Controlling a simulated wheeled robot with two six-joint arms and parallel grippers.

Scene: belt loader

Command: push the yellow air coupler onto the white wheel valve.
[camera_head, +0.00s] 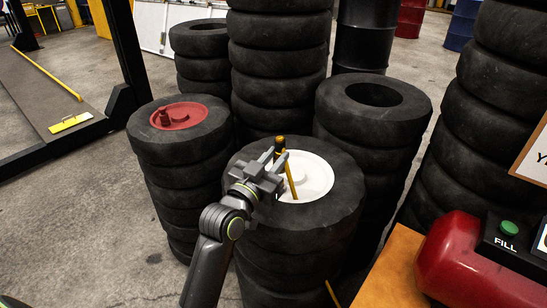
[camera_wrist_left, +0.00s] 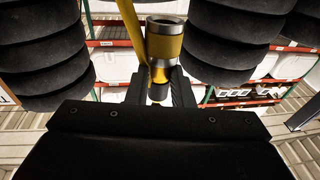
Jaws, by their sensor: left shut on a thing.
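My left gripper (camera_head: 279,158) is shut on the yellow air coupler (camera_head: 279,142) and holds it over the left part of the white wheel (camera_head: 318,178). The coupler also shows in the left wrist view (camera_wrist_left: 164,46), a metal cylinder with a yellow band, between the two fingers (camera_wrist_left: 161,88). A yellow hose (camera_head: 291,182) runs down from it across the wheel. The white wheel lies flat in the top tire of a stack. I cannot make out its valve; the gripper and arm cover part of the rim. I cannot tell whether the coupler touches anything below. My right gripper is not in view.
A red wheel (camera_head: 180,115) tops the tire stack at the left. Taller tire stacks (camera_head: 278,65) stand behind, another stack (camera_head: 373,105) at right. A red tank (camera_head: 470,262) and a green FILL button (camera_head: 508,228) are at front right. Bare floor lies at front left.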

